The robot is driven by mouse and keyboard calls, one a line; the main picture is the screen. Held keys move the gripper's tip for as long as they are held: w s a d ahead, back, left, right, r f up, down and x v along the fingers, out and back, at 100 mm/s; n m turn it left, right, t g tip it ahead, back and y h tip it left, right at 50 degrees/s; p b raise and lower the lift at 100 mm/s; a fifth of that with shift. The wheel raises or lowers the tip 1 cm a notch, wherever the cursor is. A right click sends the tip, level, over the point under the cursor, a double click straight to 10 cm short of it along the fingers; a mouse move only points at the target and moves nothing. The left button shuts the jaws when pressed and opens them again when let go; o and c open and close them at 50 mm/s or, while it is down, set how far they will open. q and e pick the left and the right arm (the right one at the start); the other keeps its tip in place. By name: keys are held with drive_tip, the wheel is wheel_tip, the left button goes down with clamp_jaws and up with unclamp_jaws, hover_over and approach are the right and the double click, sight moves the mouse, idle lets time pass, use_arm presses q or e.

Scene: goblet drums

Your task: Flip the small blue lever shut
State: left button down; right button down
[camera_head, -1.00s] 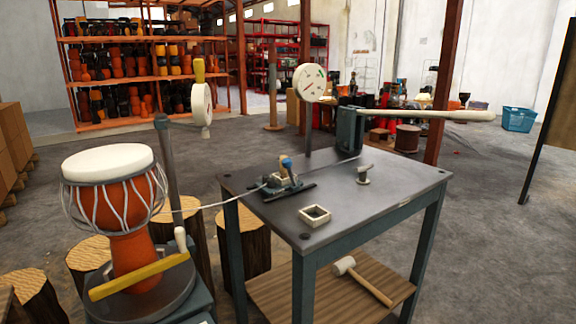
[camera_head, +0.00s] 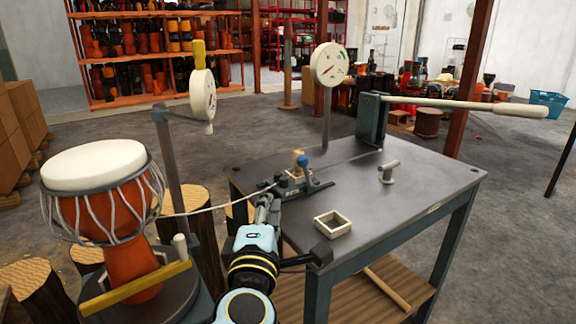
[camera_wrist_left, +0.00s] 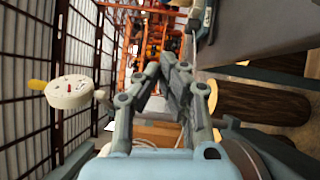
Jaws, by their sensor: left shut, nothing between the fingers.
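The small blue lever (camera_head: 302,160) has a rounded blue tip and stands up from a small clamp device (camera_head: 290,184) on the metal table, beside a tan block (camera_head: 298,155). A pale cord runs from the device to the drum on the left. My left gripper (camera_head: 265,203) is shut and empty, just in front of the device's near left end and apart from the lever. In the left wrist view its fingers (camera_wrist_left: 176,68) come together. Part of the device (camera_wrist_left: 203,14) shows at the top edge there; the lever cannot be made out. My right gripper is not in view.
The goblet drum (camera_head: 110,210) stands on a round stand at left, near my arm. A square frame (camera_head: 333,223), a small post (camera_head: 388,172), a dial gauge (camera_head: 329,64) and a long-handled press (camera_head: 373,118) are on the table (camera_head: 420,185).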

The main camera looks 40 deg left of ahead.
sight(306, 172)
use_arm(q)
drive_tip(key=x, duration=1)
drive_tip(key=shift+w, duration=0.25)
drive_tip(key=shift+w+d, duration=0.15)
drive_tip(key=shift+w, duration=0.4)
drive_tip(key=shift+w+d, duration=0.2)
drive_tip(key=shift+w, duration=0.35)
drive_tip(key=shift+w+d, duration=0.15)
drive_tip(key=shift+w, duration=0.45)
drive_tip(key=shift+r, duration=0.1)
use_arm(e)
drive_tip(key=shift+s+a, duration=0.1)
